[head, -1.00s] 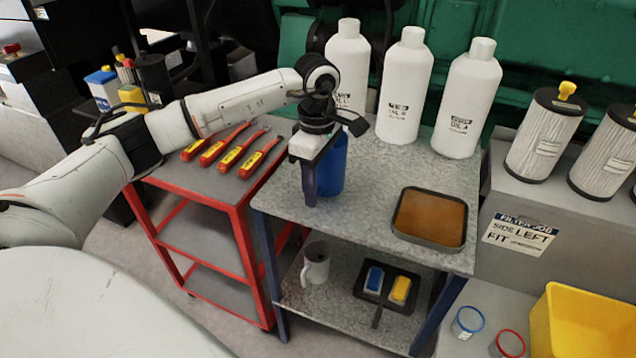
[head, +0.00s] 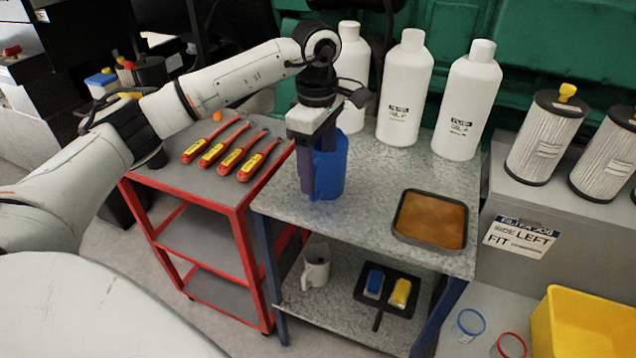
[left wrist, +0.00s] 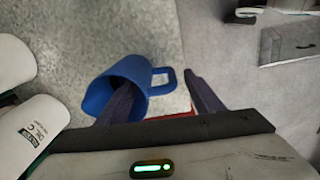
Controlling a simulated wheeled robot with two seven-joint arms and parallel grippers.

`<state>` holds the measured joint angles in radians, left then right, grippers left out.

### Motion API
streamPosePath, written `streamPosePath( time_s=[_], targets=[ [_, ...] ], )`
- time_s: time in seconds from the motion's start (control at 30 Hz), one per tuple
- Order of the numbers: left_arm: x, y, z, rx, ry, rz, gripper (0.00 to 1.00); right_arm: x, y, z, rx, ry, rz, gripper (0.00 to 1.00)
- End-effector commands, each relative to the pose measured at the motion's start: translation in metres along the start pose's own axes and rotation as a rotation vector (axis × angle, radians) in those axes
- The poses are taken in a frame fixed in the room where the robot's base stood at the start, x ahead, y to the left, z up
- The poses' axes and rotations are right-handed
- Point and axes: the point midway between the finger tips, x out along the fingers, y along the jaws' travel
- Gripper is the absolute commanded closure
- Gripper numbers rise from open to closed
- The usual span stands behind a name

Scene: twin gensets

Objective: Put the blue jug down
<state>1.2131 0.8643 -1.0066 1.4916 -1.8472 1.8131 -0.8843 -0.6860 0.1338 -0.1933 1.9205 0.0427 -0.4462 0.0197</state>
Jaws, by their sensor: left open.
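The blue jug (head: 334,172) stands upright on the grey speckled top of the small table (head: 375,190), near its left side. My left gripper (head: 316,180) is open and points down at the jug's handle side. In the left wrist view the jug (left wrist: 112,92) shows its open mouth, and its handle (left wrist: 166,80) lies between the two spread fingers of the gripper (left wrist: 163,98). My right gripper is not in view.
Several white bottles (head: 405,95) stand along the table's back. A tray with an amber surface (head: 430,218) lies at the right. A red cart (head: 190,180) with several red-yellow-handled tools adjoins on the left. A mug (head: 316,268) sits on the lower shelf. The table's front middle is clear.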

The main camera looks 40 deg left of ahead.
Motion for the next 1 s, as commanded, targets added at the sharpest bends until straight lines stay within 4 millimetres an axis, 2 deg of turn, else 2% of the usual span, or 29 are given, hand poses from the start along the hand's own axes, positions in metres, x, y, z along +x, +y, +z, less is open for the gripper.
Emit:
streamPosePath(
  time_s=[0.1,0.33,0.5,1.0],
  targets=[
    [-0.027,0.001,0.000,-0.001,-0.002,0.004,0.39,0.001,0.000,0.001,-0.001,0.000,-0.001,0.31],
    [-0.059,0.000,0.000,-0.001,-0.001,0.001,0.39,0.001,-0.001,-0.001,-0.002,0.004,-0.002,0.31],
    [-0.066,0.000,0.000,-0.001,0.000,0.000,0.39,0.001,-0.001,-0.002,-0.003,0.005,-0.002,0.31],
    [-0.066,0.000,0.000,-0.001,0.000,-0.001,0.39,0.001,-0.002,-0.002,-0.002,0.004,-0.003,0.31]
  ],
)
